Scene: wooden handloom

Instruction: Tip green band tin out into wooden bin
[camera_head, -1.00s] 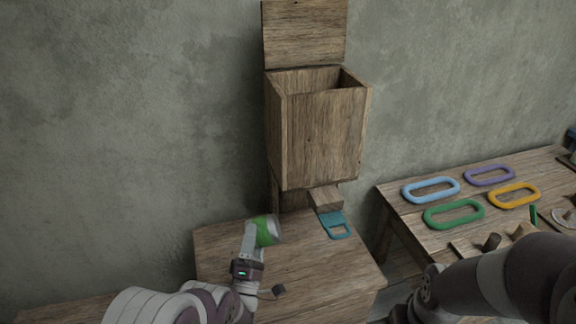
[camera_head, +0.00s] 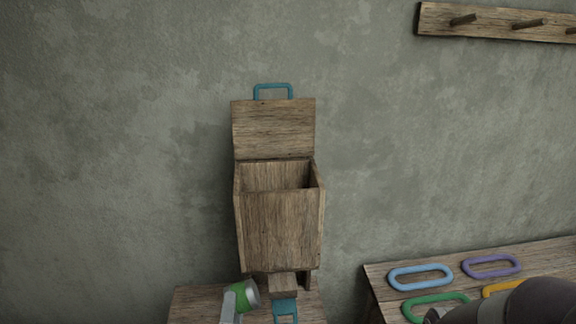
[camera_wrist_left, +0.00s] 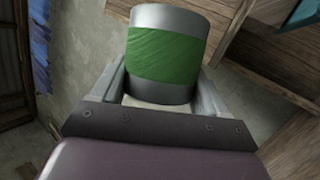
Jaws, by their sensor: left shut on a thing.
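The green band tin (camera_head: 244,294) is grey metal with a green band around its middle. It shows at the bottom of the head view, tilted, below and left of the wooden bin's front. My left gripper (camera_head: 231,304) is shut on it. In the left wrist view the tin (camera_wrist_left: 165,55) sits between the two fingers of my left gripper (camera_wrist_left: 162,85). The tin's mouth and contents are hidden. The wooden bin (camera_head: 280,232) stands against the wall with its lid (camera_head: 273,130) raised and its top open.
A teal handle (camera_head: 273,87) tops the raised lid. A teal pull (camera_head: 286,309) lies below the bin on a wooden table (camera_head: 190,306). Light blue (camera_head: 420,271), purple (camera_head: 491,260) and green rings lie on the right table. A peg rail (camera_head: 490,20) hangs upper right.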

